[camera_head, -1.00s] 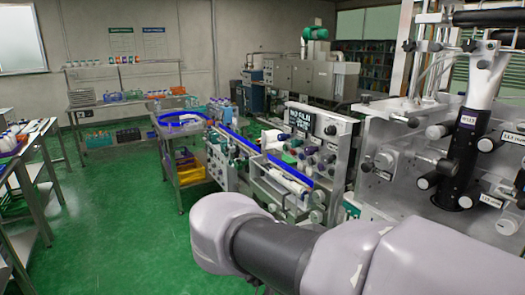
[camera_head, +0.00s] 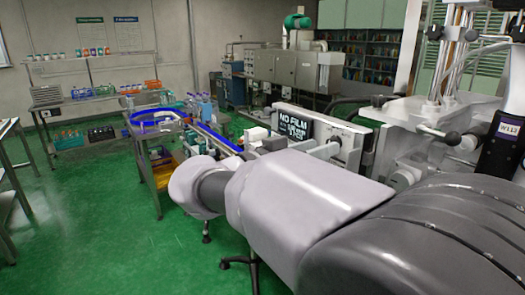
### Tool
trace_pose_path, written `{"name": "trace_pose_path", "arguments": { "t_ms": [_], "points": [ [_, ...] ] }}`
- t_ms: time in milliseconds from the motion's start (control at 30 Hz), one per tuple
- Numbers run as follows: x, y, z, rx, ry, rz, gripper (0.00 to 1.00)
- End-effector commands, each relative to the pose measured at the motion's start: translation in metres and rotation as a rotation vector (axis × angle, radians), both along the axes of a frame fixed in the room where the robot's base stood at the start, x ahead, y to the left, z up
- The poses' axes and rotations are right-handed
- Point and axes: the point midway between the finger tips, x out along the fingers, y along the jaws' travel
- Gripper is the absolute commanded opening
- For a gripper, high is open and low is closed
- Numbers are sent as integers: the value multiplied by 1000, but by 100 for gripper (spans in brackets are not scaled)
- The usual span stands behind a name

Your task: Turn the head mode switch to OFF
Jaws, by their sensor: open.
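The sleeve applicator (camera_head: 404,115) stands on the right, and my own arm covers much of its front. A black panel reading "NO FILM" (camera_head: 294,130) shows above my arm. I cannot make out a head mode switch; labels and knobs on the machine are too small or hidden behind my arm. My gripper is not in the picture; only my arm links show, reaching from the lower right toward the middle.
A conveyor with a blue rail (camera_head: 220,139) runs left of the machine. A table with a blue-rimmed tray (camera_head: 155,117) stands at its far end. A shelf rack (camera_head: 95,97) is by the back wall. Green floor (camera_head: 110,215) is clear at the lower left.

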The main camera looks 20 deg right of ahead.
Motion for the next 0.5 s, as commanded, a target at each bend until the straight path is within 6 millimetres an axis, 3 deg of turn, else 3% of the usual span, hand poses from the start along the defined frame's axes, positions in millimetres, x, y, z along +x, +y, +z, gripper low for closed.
{"name": "trace_pose_path", "arguments": {
  "t_ms": [200, 467, 500],
  "points": [
    [8, -22, 0, 0, 0, 0, 45],
    [9, -23, 1, 0, 0, 1, 45],
    [9, -23, 1, 0, 1, 1, 39]
  ]
}}
